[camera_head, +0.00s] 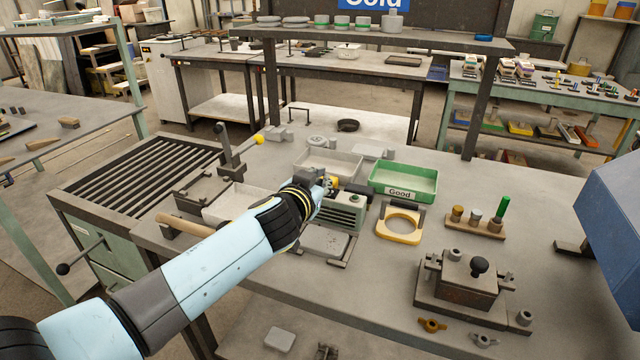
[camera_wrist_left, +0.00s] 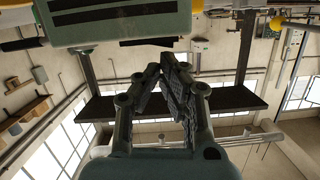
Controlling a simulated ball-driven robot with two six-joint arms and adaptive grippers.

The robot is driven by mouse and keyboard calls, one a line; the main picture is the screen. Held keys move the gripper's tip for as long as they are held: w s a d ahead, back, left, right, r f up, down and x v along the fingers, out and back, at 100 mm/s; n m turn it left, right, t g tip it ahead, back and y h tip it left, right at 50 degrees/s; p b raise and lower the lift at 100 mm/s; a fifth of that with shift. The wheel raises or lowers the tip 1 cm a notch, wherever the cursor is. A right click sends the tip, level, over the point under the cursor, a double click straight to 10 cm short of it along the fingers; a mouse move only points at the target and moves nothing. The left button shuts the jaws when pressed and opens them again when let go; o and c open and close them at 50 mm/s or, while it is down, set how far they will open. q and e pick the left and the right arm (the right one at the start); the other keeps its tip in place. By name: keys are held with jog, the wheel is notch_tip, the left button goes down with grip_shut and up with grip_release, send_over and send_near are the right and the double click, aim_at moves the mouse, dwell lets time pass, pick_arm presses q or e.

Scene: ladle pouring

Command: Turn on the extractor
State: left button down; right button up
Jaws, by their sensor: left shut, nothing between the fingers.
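A small grey-green box with dark vent slots (camera_head: 342,212) stands on the bench and looks like the extractor. My left gripper (camera_head: 328,184) is over the box's back left part, beside a small yellow part. The wrist hides some of the box, and I cannot tell whether the fingers touch it. In the left wrist view, the fingers of my left gripper (camera_wrist_left: 168,72) are together and empty. The slotted box (camera_wrist_left: 115,25) fills the top left of that view. My right gripper is out of view.
A green tray marked Good (camera_head: 404,195) and a yellow ring stand (camera_head: 398,230) are right of the box. A slatted grille (camera_head: 140,170) and an upright lever (camera_head: 225,150) lie left. A clamped block (camera_head: 460,280) is front right. The bench's right middle is mostly clear.

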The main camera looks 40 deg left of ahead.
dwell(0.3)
pick_arm(q)
jog(key=shift+a+f+b, duration=0.25)
jog(key=shift+f+b, duration=0.5)
jog(key=shift+b, duration=0.4)
jog(key=shift+r+p, duration=0.6)
jog(key=s+d+r+p, duration=0.1)
jog(key=s+r, duration=0.4)
jog(key=s, duration=0.4)
jog(key=shift+s+d+r+p, duration=0.3)
jog(key=shift+s+r+p, duration=0.05)
jog(key=shift+r, duration=0.05)
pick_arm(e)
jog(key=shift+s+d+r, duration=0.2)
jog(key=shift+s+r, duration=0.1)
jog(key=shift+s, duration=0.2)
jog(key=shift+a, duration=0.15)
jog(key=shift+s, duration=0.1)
